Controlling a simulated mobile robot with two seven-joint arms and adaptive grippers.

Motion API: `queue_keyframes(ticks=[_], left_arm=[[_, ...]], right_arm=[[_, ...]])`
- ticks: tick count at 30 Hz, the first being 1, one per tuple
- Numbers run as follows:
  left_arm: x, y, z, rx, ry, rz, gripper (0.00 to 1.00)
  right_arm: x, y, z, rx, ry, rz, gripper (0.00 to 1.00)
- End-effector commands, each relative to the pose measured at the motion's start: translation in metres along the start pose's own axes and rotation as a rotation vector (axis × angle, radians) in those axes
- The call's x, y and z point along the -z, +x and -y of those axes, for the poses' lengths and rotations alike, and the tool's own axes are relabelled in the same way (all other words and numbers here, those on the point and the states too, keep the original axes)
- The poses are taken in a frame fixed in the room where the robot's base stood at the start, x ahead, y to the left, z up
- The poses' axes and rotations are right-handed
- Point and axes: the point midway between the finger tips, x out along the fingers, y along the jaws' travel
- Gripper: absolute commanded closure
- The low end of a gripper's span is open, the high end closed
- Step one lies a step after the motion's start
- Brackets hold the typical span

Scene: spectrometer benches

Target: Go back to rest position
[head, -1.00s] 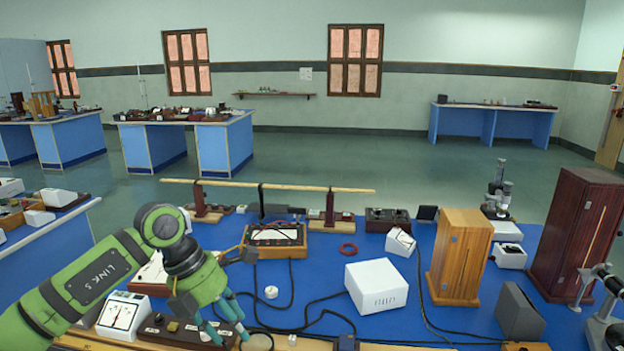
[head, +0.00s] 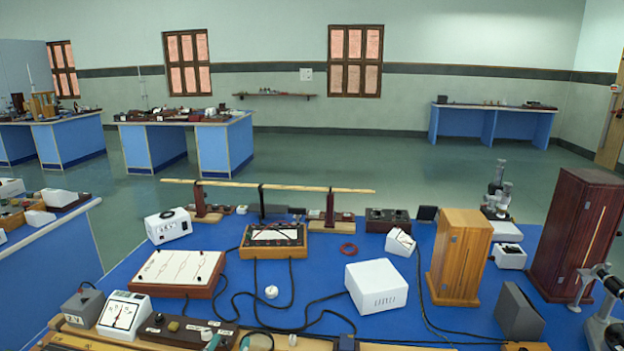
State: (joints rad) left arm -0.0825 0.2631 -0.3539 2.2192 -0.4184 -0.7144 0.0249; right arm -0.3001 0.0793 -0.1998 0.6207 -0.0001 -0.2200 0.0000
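Neither of my grippers is in the head view, and no arm link shows over the bench. The blue bench top (head: 330,270) in front of me holds instruments. A white box (head: 376,286) stands right of the middle, with a wooden cabinet (head: 460,256) beyond it to the right. A white-topped board (head: 179,270) with printed curves lies at the left. A dial meter (head: 123,314) stands near the front left.
A dark red cabinet (head: 578,232) and a grey wedge-shaped block (head: 518,312) stand at the right. Black cables (head: 290,325) cross the bench. A long wooden rod (head: 270,185) lies across supports at the back. Other benches (head: 183,140) stand beyond clear floor.

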Motion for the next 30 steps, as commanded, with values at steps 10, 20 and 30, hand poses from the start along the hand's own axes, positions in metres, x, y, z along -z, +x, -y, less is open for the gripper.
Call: queue_keyframes(ticks=[10, 20, 30], left_arm=[[-0.156, -0.125, -0.058, -0.205, -0.299, 0.709, 0.50], [-0.198, -0.225, -0.091, -0.355, -0.408, 1.065, 0.50], [-0.279, -0.209, -0.145, -0.383, -0.406, 1.125, 0.50]], right_arm=[[0.002, 0.000, 0.000, -0.001, 0.000, -0.004, 0.60], [0.001, 0.000, -0.001, -0.001, 0.000, -0.002, 0.60], [-0.002, 0.017, 0.000, 0.000, 0.000, 0.001, 0.60]])
